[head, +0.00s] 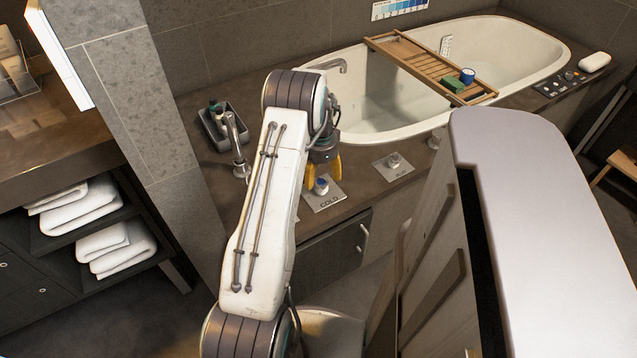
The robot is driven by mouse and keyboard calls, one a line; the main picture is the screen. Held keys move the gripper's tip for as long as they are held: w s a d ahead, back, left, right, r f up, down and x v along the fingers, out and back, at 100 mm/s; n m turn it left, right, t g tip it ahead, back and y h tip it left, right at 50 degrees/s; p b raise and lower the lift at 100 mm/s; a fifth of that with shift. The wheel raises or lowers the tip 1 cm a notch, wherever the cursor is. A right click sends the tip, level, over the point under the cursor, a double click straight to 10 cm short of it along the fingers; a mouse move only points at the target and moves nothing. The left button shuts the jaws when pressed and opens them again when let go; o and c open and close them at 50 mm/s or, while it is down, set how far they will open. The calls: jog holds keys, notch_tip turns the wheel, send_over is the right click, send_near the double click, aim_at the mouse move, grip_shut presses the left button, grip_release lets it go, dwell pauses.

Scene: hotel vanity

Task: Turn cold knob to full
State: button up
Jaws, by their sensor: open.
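The cold knob (321,186) is a small round knob with a blue band. It stands on a square metal plate (325,203) marked "COLD" on the dark tub deck. My gripper (323,180) hangs from the end of my white arm, pointing down over the plate. Its yellow fingers are apart, one on each side of the knob in this view. I cannot tell whether they touch it. The arm's end hides part of the deck behind the knob.
A second knob (394,160) on its own plate sits to the right. A chrome hand shower (236,143) and a grey caddy (207,128) stand to the left. The white bathtub (415,115), with a wooden tray (412,62) across it, lies behind.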

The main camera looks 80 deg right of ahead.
aim_at(320, 182)
jog(key=shift+f, duration=2.05)
jog(key=shift+c, duration=0.3)
jog(key=c, duration=1.1)
jog(key=shift+c, duration=0.2)
